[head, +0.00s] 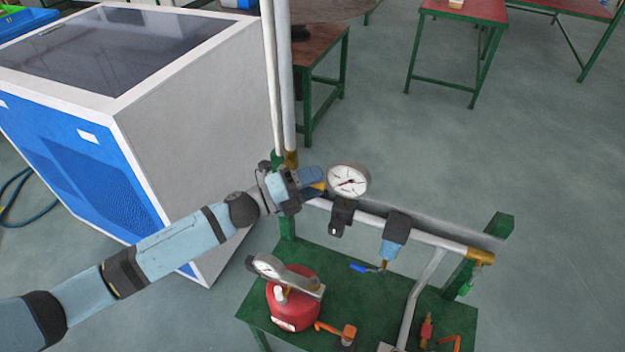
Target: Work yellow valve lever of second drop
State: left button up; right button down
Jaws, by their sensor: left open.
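My left gripper (314,184) reaches in from the left and is open at the left end of the grey horizontal pipe, just left of a round white pressure gauge (348,180). A small yellow piece (319,186) shows between its fingers; it looks like the yellow lever, but most of it is hidden. I cannot tell whether the fingers touch it. My right gripper is not in view.
A green bench (262,304) below holds a red tank (293,298) with its own gauge and an orange-handled valve (348,333). A dark and light-blue fitting (394,240) hangs from the pipe. A blue-white cabinet (190,120) stands left. Floor at right is clear.

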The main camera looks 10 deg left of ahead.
pick_arm(q)
grip_shut()
